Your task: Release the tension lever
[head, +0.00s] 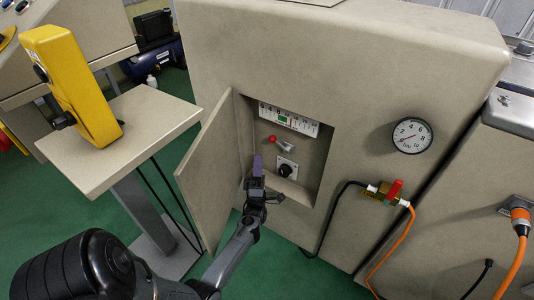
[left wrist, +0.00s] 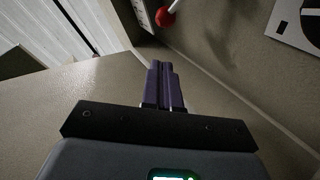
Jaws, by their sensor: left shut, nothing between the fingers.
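A small lever with a red ball knob (head: 273,139) is on the back wall of an open recess in the beige machine. Its red ball (left wrist: 165,17) also shows at the top of the left wrist view. No readable label tells whether it is the tension lever. My left gripper (head: 257,163) is at the left side of the recess opening, below and left of the red knob and apart from it. Its purple fingers (left wrist: 164,84) are together and empty. My right gripper is not in view.
A black rotary knob (head: 286,170) sits below the lever, right of my gripper. The open cabinet door (head: 207,170) stands close on the left. A scale panel (head: 289,120) is above. A pressure gauge (head: 411,135) and red-handled valve (head: 394,190) are outside, to the right.

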